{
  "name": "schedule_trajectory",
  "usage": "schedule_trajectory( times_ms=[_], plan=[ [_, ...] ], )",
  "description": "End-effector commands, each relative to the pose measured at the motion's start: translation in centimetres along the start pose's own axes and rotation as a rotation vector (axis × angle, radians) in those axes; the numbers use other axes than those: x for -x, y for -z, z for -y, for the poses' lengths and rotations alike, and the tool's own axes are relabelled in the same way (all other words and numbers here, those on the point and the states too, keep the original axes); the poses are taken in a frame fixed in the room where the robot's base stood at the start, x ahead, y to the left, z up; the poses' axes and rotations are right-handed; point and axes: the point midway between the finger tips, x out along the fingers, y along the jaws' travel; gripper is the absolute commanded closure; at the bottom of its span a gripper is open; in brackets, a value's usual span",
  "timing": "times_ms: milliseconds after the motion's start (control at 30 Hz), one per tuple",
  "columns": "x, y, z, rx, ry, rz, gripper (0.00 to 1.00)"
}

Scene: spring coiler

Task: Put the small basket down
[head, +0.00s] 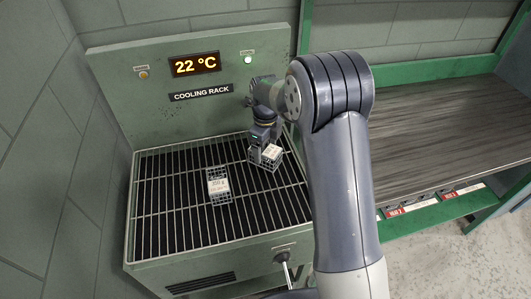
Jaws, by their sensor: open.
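One small wire basket (219,187) with a white printed label sits on the bars of the cooling rack (165,222), left of my gripper. A second small wire basket (271,154) with a white label is at my gripper, toward the right back of the rack. My gripper (263,150) points down at this second basket's left side, and its fingers are small and partly hidden. The jaws are open. I cannot tell whether the fingers still touch the basket. It looks level with the rack bars.
The rack's back panel (130,90) carries a display reading 22 °C. A lever (284,262) sticks out at the rack's front. The rack's left and front bars are clear.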

Motion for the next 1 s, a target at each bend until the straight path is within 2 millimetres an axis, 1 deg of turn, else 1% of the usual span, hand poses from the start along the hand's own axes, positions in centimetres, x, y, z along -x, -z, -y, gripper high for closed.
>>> schedule_trajectory(
  times_ms=[33, 200, 300, 400, 500, 600, 800, 867, 1000],
  plan=[
    [1.3, -0.1, 0.1, 0.000, 0.004, 0.004, 0.24],
    [5.0, -0.1, 0.1, 0.000, 0.004, 0.004, 0.24],
    [6.7, -0.1, 0.1, 0.000, 0.002, 0.002, 0.24],
    [7.8, 0.0, 0.0, 0.000, 0.001, 0.001, 0.24],
    [8.5, 0.0, 0.0, 0.000, 0.001, 0.001, 0.24],
    [8.7, 0.0, 0.0, 0.000, -0.001, -0.001, 0.24],
    [8.7, 0.0, 0.0, 0.000, -0.001, -0.001, 0.24],
    [8.7, 0.0, 0.0, 0.000, 0.000, 0.000, 0.20],
    [8.7, 0.0, 0.0, 0.000, 0.000, 0.000, 0.20]
  ],
)
